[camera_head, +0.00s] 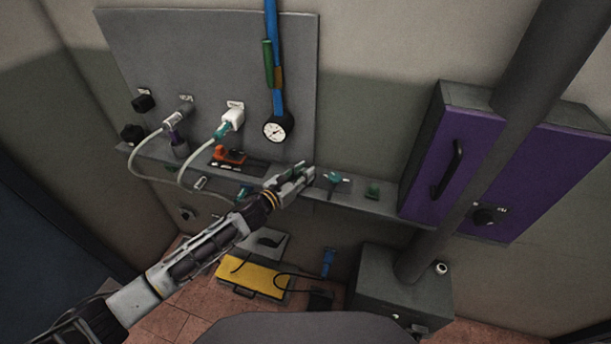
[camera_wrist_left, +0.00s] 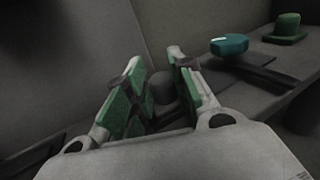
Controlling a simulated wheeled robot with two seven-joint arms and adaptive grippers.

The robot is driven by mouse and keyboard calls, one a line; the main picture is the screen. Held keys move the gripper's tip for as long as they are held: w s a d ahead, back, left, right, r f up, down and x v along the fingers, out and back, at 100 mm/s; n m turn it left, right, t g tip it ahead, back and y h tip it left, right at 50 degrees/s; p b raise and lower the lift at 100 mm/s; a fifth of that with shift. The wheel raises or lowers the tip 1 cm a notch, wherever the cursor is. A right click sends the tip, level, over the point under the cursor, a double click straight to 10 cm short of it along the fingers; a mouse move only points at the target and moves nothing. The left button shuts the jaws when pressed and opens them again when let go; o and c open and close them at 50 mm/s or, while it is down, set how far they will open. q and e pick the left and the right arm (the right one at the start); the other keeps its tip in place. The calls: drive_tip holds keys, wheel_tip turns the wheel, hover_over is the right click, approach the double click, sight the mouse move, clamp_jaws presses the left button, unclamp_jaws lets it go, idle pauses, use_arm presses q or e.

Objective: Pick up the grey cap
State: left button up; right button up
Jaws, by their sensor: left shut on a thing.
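My left gripper (camera_head: 303,172) reaches in from the left to the shelf below the grey wall panel. In the left wrist view, a small rounded grey cap (camera_wrist_left: 162,88) sits between the green-padded fingers of the left gripper (camera_wrist_left: 158,85), which are shut on it. In the head view the cap is hidden by the fingers, and I cannot tell whether it still touches the shelf. My right gripper is not in view.
To the right on the shelf (camera_head: 340,208) are a teal knobbed part (camera_head: 335,178) and a green cap (camera_head: 373,190). Left are an orange part (camera_head: 229,154) and cabled plugs. A gauge (camera_head: 278,130) hangs above. A purple-fronted cabinet (camera_head: 470,165) stands right.

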use_arm(q)
wheel_tip(320, 180, up, 28)
drive_tip(key=shift+p, duration=1.2)
idle(0.5)
idle(0.7)
